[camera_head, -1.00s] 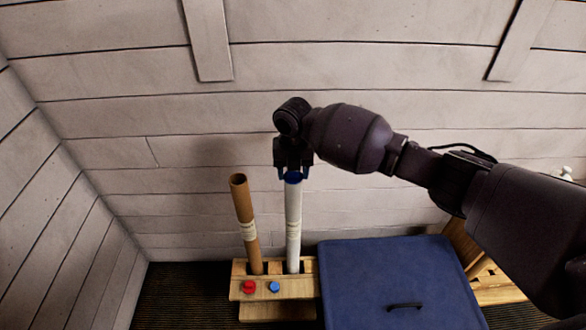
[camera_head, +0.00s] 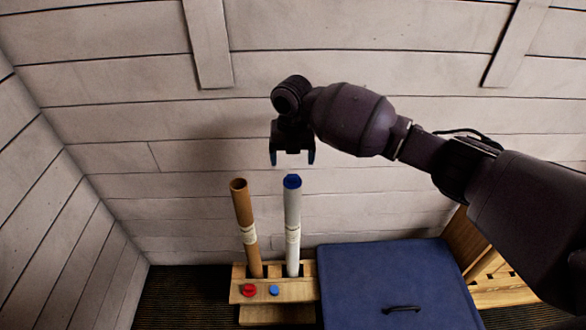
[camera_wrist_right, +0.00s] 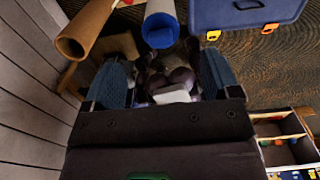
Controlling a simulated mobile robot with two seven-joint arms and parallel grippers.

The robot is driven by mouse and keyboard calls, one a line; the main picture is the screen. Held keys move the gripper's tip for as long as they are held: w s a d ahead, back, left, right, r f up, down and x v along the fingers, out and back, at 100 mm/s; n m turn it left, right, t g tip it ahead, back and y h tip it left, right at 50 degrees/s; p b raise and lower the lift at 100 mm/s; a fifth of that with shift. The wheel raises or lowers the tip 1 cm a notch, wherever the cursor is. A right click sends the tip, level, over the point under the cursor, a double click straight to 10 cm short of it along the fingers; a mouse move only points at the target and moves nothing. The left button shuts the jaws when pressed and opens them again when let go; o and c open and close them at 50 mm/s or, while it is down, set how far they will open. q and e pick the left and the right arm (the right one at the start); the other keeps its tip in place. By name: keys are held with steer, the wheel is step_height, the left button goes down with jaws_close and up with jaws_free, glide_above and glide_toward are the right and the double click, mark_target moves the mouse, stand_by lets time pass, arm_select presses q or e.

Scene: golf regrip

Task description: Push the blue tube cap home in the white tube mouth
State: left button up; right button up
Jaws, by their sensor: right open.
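The white tube (camera_head: 293,230) stands upright in the wooden rack. The blue tube cap (camera_head: 292,181) sits at its mouth; I cannot tell how deep it is seated. In the right wrist view the cap (camera_wrist_right: 160,31) shows at the near end of the white tube (camera_wrist_right: 160,7). My right gripper (camera_head: 292,163) is open and empty, just above the cap and apart from it, fingers pointing down. In the right wrist view its two blue-padded fingers (camera_wrist_right: 163,62) are spread wide. My left gripper is not in view.
A brown tube (camera_head: 245,225) stands left of the white one in the wooden rack (camera_head: 300,292). The rack front has a red knob (camera_head: 249,290) and a blue knob (camera_head: 273,290). A blue lidded box (camera_head: 390,270) is on the right. A plank wall (camera_head: 150,110) stands behind.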

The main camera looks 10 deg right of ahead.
mark_target(293, 175)
steer(key=shift+r, duration=2)
